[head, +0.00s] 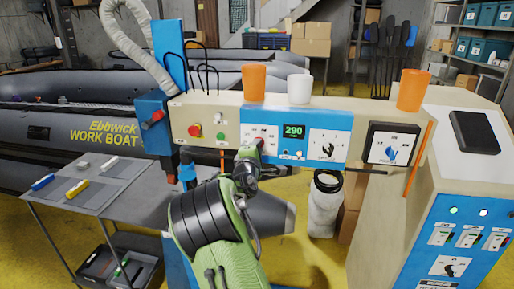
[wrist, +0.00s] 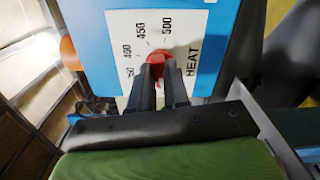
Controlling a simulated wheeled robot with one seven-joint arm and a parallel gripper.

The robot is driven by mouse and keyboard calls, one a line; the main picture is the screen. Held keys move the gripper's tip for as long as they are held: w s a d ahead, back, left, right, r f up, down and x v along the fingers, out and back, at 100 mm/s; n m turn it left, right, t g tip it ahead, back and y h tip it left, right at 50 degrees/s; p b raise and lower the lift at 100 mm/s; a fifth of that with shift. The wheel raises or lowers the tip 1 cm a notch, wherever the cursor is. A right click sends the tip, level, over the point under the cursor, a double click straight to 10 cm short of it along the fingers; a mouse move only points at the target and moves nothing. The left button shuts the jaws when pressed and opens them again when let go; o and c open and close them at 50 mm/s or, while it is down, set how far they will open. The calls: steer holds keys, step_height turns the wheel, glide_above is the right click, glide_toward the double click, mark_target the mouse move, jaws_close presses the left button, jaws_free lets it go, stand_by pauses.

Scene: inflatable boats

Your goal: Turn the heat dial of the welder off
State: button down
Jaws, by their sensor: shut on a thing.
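The red heat dial (wrist: 155,54) sits on a white plate marked HEAT, with 400, 450 and 500 readable in the wrist view. My gripper (wrist: 158,74) has its two dark fingers closed on the dial, hiding part of it and of the scale. In the head view my gripper (head: 257,150) reaches the blue welder panel (head: 300,112) and covers most of the dial. The green display (head: 293,132) beside it reads 290. Where the dial's pointer stands I cannot tell.
Orange cups (head: 254,82) (head: 412,90) and a white cup (head: 300,89) stand on top. A red button (head: 194,131) is to the left. A grey table (head: 120,200) stands at left.

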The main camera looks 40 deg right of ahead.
stand_by(0.3)
steer(key=c, duration=1.1)
jaws_free()
steer(key=shift+a, duration=0.15)
steer(key=b+v, duration=0.3)
steer(key=v, duration=1.2)
steer(key=shift+s+a, duration=0.2)
